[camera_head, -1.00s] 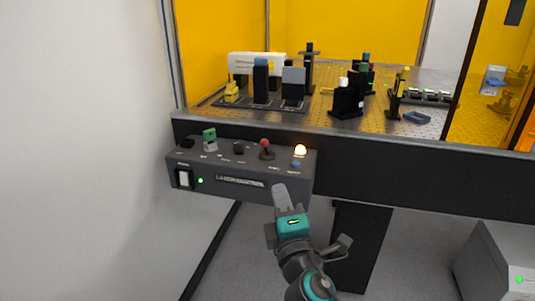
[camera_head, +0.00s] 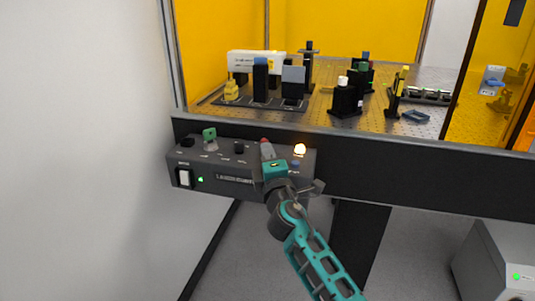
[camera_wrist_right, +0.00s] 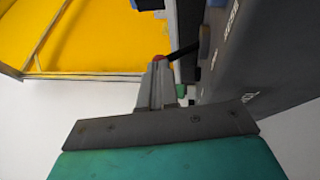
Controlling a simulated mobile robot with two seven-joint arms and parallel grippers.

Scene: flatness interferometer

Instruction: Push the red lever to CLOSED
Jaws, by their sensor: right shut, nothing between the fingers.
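The red lever is on the top of a dark grey control box (camera_head: 218,178). In the head view only its red knob (camera_head: 264,140) shows, just past my right fingertips. My right gripper (camera_head: 267,152) is shut and empty, in front of the lever, and hides its shaft. In the right wrist view the red knob (camera_wrist_right: 160,58) shows at the end of my shut fingers (camera_wrist_right: 159,75), with its dark shaft (camera_wrist_right: 184,50) running right to the box. I cannot tell whether the fingers touch the knob. The CLOSED label cannot be read. My left gripper is not in view.
Behind the box is an optical table (camera_head: 320,105) with several mounts. A grey cabinet (camera_head: 497,262) stands at lower right.

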